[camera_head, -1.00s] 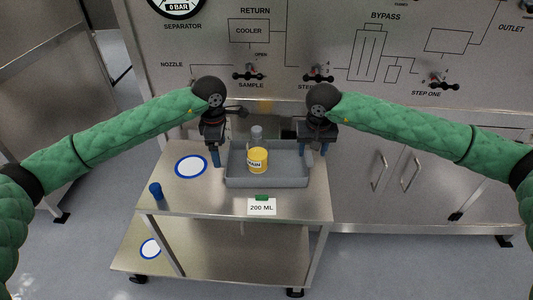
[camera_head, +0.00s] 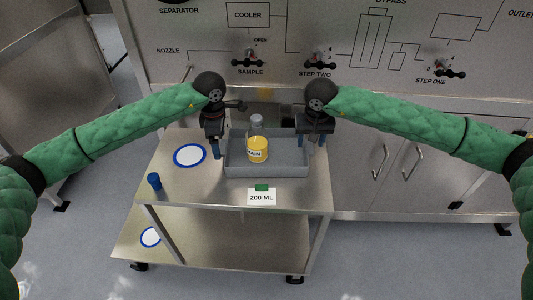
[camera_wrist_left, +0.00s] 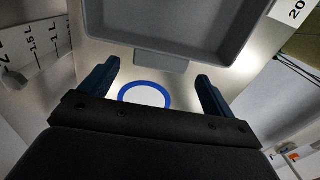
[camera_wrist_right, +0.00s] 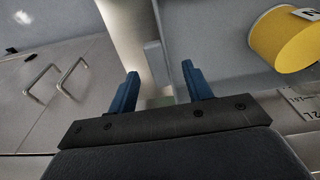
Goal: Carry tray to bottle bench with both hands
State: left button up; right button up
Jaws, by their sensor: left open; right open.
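The grey tray (camera_head: 280,170) lies on top of the steel cart. It holds a yellow container (camera_head: 257,150) with a partly readable label and a clear bottle (camera_head: 256,121) behind it. My left gripper (camera_head: 217,150) is open at the tray's left end. In the left wrist view, the tray's end tab (camera_wrist_left: 161,62) lies ahead, between the open fingers (camera_wrist_left: 153,82). My right gripper (camera_head: 306,145) is open at the tray's right end. In the right wrist view, a grey tab (camera_wrist_right: 153,56) lies between and ahead of its fingers (camera_wrist_right: 160,80). Neither gripper holds anything.
Another ringed disc (camera_head: 150,237) lies on the lower shelf. A steel panel with valves (camera_head: 320,62) and cabinets stands behind.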

aim_at(309, 146)
pick_arm(q)
jog(key=shift+f, duration=2)
pick_arm(e)
jog(key=shift+w+f, duration=0.15)
jog(key=shift+f, duration=0.85)
jog(key=shift+w+f, duration=0.15)
jog(key=shift+f, duration=0.85)
pick_arm(q)
jog(key=shift+w, duration=0.1)
jog(key=c, duration=0.9)
pick_arm(e)
jog(key=c, duration=0.9)
pick_arm(q)
jog(key=c, duration=0.4)
pick_arm(e)
grip_shut()
